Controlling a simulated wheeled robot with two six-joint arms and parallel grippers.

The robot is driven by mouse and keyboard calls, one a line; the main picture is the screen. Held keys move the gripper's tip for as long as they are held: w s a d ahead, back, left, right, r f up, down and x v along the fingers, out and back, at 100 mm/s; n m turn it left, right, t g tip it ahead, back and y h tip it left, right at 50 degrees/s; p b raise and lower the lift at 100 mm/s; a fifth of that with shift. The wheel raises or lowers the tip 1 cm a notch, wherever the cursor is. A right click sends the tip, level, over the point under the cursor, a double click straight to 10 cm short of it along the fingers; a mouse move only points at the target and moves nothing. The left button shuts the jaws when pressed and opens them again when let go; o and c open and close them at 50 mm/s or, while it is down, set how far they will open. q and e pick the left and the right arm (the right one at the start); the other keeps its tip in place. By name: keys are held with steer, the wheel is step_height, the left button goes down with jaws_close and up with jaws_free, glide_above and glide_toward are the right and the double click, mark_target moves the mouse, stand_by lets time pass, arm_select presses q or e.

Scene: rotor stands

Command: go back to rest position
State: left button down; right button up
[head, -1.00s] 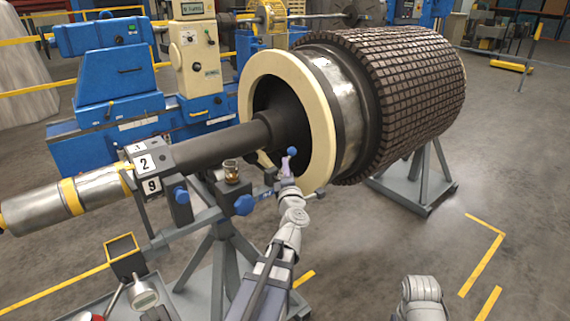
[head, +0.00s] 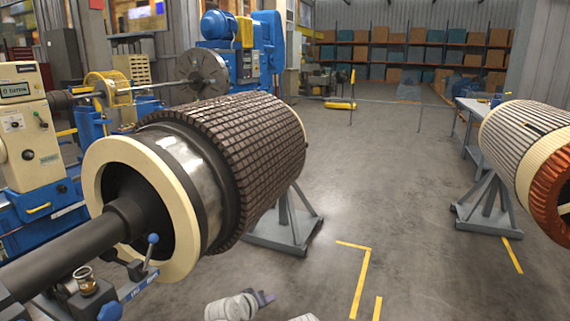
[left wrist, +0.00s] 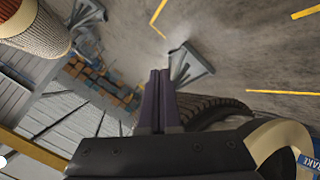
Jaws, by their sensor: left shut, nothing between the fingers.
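My left gripper (head: 264,298) shows low in the middle of the head view, with its grey wrist beside it. Its purple fingers are shut and empty. The left wrist view shows the closed fingers (left wrist: 158,100) pointing up the picture, with nothing between them. The gripper appears apart from the large dark rotor (head: 235,140), which lies on its stand (head: 285,228) behind it. A small rounded grey piece at the bottom edge of the head view seems to be part of my right arm. My right gripper is out of view.
A second rotor with copper-coloured end (head: 530,145) stands at the right. Open grey floor with yellow lines (head: 362,280) lies between.

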arm_select(q)
steer(key=s+f+m+g+y+p, duration=0.1)
steer(key=s+f+m+g+y, duration=0.1)
steer(key=s, duration=0.8)
steer(key=s+a+f+m+g+y+p, duration=0.1)
steer(key=s+f+m+g+y+p, duration=0.1)
steer(key=s+m+g, duration=0.4)
steer(key=s+f+g+y, duration=0.1)
steer(key=s+g+y, duration=0.1)
steer(key=s, duration=0.2)
steer(key=shift+s+f+y, duration=0.15)
steer(key=shift+s+y, duration=0.15)
